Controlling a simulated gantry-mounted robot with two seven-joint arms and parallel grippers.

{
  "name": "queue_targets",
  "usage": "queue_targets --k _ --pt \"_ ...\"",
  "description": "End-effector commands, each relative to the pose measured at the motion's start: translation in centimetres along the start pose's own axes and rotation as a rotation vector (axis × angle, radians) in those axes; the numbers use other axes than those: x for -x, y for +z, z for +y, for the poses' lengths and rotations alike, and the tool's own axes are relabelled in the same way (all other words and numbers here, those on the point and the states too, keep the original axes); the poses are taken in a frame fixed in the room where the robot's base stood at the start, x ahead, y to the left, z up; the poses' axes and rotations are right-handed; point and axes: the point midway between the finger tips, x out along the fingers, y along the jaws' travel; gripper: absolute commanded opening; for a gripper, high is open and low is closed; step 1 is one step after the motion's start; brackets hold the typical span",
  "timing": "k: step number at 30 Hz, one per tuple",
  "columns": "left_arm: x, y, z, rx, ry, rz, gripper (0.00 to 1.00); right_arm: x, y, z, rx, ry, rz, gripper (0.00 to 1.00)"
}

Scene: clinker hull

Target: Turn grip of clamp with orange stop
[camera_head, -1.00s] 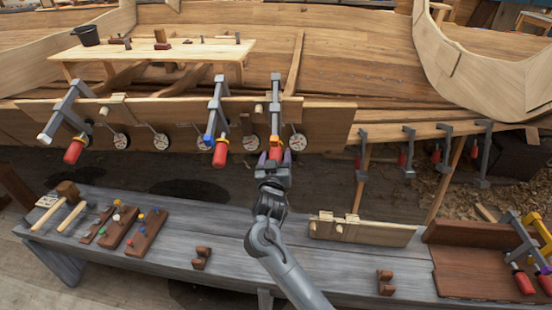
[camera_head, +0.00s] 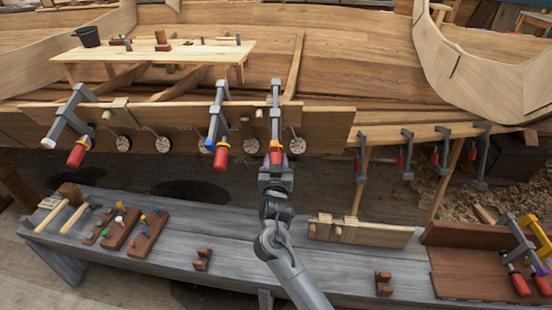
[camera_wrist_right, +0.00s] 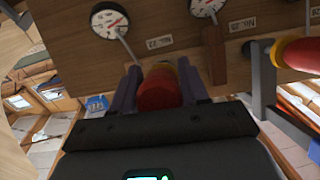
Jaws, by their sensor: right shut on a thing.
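The clamp with the orange stop (camera_head: 275,114) hangs on the hull plank, the rightmost of three clamps there. Its red grip (camera_head: 276,157) points down and is mostly hidden by my right gripper (camera_head: 275,164), which is shut on it. In the right wrist view the red grip (camera_wrist_right: 160,90) with a yellow collar sits between the two purplish fingers (camera_wrist_right: 158,95). The clamp with the blue stop (camera_head: 217,115) and its red grip are just to the left. The clamp with the white stop (camera_head: 68,118) is at the far left. My left gripper is not in view.
Round dials (camera_head: 297,146) line the plank behind the clamps; two (camera_wrist_right: 110,20) show in the wrist view. Below, a grey bench (camera_head: 180,262) holds mallets, dark boards with coloured pegs and small blocks. More clamps (camera_head: 407,153) hang at the right.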

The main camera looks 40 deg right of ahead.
Motion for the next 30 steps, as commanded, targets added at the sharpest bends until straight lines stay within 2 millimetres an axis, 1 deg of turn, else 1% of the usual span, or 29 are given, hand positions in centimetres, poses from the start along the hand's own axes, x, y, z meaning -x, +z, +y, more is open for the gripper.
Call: queue_targets --k 1,3,12,19,30 --pt "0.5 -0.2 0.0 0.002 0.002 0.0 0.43 0.0 -0.2 0.0 -0.03 -0.012 -0.002 0.14" --pt "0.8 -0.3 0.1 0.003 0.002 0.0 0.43 0.0 -0.2 0.0 -0.074 -0.029 -0.002 0.14" --pt "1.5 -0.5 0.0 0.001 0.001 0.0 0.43 0.0 -0.1 -0.1 -0.224 -0.088 0.001 0.14" --pt "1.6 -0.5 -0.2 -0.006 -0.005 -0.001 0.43 0.0 -0.1 -0.2 -0.27 -0.107 0.001 0.14" --pt "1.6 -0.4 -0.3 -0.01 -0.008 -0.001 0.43 0.0 -0.1 -0.2 -0.275 -0.108 0.001 0.14"
